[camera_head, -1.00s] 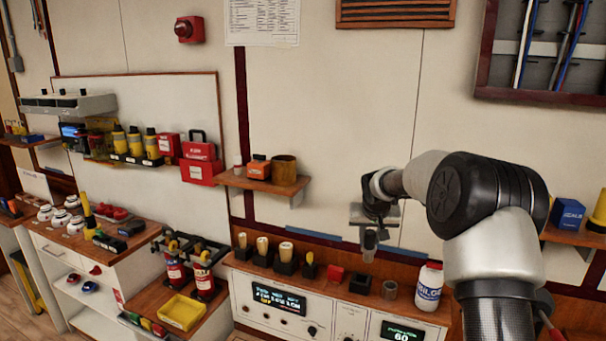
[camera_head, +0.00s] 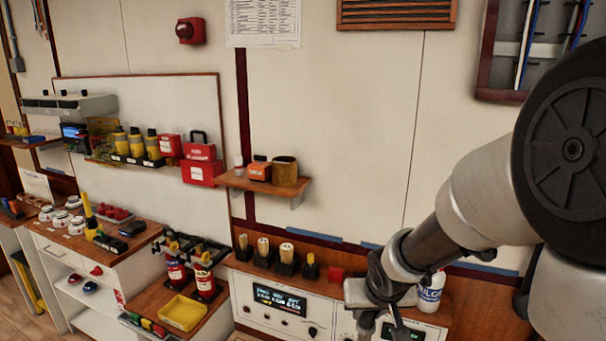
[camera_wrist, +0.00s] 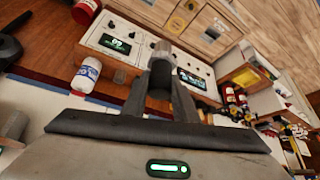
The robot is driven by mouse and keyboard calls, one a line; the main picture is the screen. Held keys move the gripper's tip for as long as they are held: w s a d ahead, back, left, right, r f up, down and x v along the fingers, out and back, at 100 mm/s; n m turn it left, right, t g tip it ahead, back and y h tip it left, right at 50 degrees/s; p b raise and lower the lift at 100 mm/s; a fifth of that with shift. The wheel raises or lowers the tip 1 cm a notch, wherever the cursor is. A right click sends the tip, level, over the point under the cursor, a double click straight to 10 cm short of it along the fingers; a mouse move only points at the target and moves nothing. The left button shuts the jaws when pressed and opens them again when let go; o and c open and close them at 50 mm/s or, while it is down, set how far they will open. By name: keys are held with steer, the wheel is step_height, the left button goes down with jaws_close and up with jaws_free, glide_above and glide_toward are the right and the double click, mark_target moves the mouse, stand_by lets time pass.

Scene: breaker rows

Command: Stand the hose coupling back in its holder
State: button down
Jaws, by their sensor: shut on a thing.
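My gripper (camera_wrist: 159,98) is shut on the hose coupling (camera_wrist: 161,73) in the wrist view. The coupling is a short cylinder with a grey metal end and a black part between the fingers. In the head view my gripper (camera_head: 372,303) is low in front of the console shelf, and my wrist hides most of the coupling. The holder cannot be made out now. The small black block seen on the shelf earlier is covered by my gripper and wrist. I cannot tell whether the coupling touches anything.
A white bottle with a blue label (camera_head: 430,295) stands right of my gripper on the shelf. A wall shelf (camera_head: 262,184) is above.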

steer(key=shift+r, duration=3.55)
